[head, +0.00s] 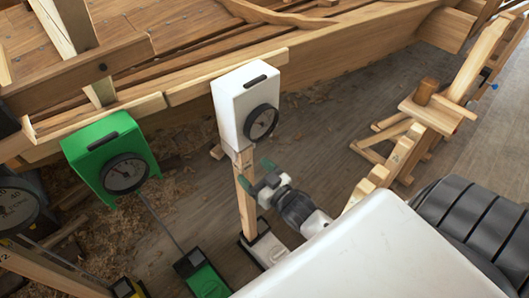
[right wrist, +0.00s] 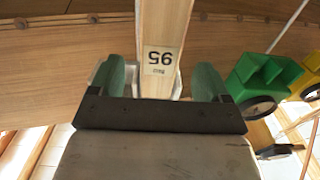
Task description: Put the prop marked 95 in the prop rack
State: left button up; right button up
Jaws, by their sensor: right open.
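The prop marked 95 is a light wooden post (head: 245,190), upright between a white dial box (head: 240,100) and a white-and-black foot (head: 265,250). In the right wrist view its label (right wrist: 160,62) reads 95, upside down. My right gripper (head: 256,173) is open, with its green fingertips by the upper part of the post. The right wrist view shows the post between the two fingers (right wrist: 162,80), with room on both sides. A notched wooden frame (head: 372,185) stands at right, partly hidden by my body; I cannot tell whether it is the prop rack. My left gripper is not in view.
The planked hull (head: 330,65) runs behind the post. A green dial box (head: 105,150) with a thin rod and green foot (head: 205,280) stands at left. A wooden trestle with a mallet (head: 427,92) is at right. Shavings lie on the floor.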

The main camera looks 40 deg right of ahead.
aim_at(248, 164)
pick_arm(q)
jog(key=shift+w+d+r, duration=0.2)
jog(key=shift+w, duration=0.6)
pick_arm(e)
jog(key=w, duration=0.5)
jog(key=shift+w+a, duration=0.3)
jog(key=shift+a, duration=0.1)
jog(key=shift+c, duration=0.3)
jog(key=c, duration=1.2)
jog(key=shift+r, duration=0.1)
jog(key=shift+c, duration=0.8)
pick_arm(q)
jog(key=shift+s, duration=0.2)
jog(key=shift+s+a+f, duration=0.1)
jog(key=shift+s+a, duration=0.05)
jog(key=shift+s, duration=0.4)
pick_arm(e)
jog(key=shift+r, duration=0.1)
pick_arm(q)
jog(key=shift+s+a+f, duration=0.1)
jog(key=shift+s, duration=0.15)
pick_arm(e)
jog(key=shift+r, duration=0.1)
pick_arm(q)
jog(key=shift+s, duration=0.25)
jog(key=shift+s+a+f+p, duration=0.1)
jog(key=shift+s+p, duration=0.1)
jog(key=shift+p, duration=0.15)
pick_arm(e)
jog(key=shift+r, duration=0.15)
